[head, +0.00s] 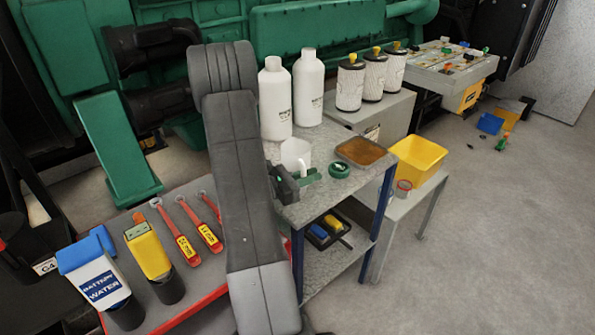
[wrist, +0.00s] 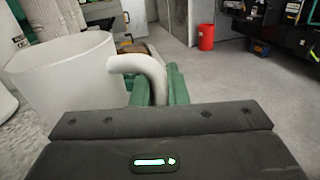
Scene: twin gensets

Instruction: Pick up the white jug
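The white jug (head: 295,152) is upright at the near left end of the grey bench top, and I cannot tell whether it is lifted at all. In the wrist view the jug (wrist: 62,80) fills the left side, with its curved handle (wrist: 150,66) pointing right. My gripper (head: 306,178) is at the handle, low beside the jug. In the wrist view its green fingers (wrist: 159,92) stand close together, one on each side of the handle, and look shut on it. The fingertips are partly hidden by the handle.
Two white bottles (head: 308,88) stand behind the jug. Red-handled tools (head: 187,249) and bottles lie on the left cart. Floor at right is mostly clear.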

